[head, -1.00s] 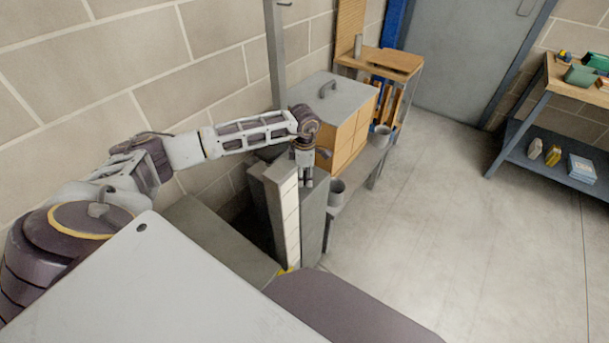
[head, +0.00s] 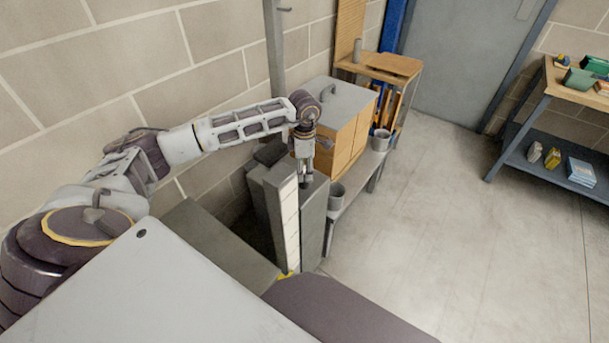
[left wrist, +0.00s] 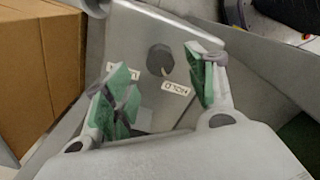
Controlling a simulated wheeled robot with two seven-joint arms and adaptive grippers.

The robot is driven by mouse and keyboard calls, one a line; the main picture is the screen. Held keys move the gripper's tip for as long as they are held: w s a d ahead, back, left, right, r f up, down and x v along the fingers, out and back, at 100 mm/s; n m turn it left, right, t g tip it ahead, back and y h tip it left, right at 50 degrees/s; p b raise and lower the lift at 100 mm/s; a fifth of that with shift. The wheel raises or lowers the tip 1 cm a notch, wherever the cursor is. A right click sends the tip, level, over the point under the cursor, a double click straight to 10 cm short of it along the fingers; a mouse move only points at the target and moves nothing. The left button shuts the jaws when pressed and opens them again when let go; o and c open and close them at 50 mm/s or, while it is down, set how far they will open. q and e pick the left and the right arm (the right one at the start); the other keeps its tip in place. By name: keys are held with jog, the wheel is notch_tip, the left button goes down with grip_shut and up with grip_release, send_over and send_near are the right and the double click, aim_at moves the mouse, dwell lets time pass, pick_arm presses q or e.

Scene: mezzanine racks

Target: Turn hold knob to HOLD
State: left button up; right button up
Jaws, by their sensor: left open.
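The hold knob (left wrist: 160,60) is a dark round knob on a grey metal panel (left wrist: 133,38) in the left wrist view. A white label reading HOLD (left wrist: 176,88) appears upside down just below it. Another label (left wrist: 121,72), partly covered by a finger, lies to its left. My left gripper (left wrist: 161,66) is open, with its green-padded fingers on either side of the knob in the picture; I cannot tell whether they touch it. In the head view the left gripper (head: 305,180) points down over the top of a grey post-like cabinet (head: 314,215), where the knob is hidden.
A cardboard box (head: 345,140) stands on a low bench just beyond the cabinet, with grey cups (head: 336,196) beside it. A block wall (head: 190,60) runs along the left. A shelf table (head: 560,150) stands at far right; the floor between is clear.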

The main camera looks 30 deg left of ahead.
aim_at(304, 178)
pick_arm(q)
notch_tip(304, 178, up, 7)
jog(key=shift+f, duration=0.2)
jog(key=shift+d, duration=0.1)
dwell(0.7)
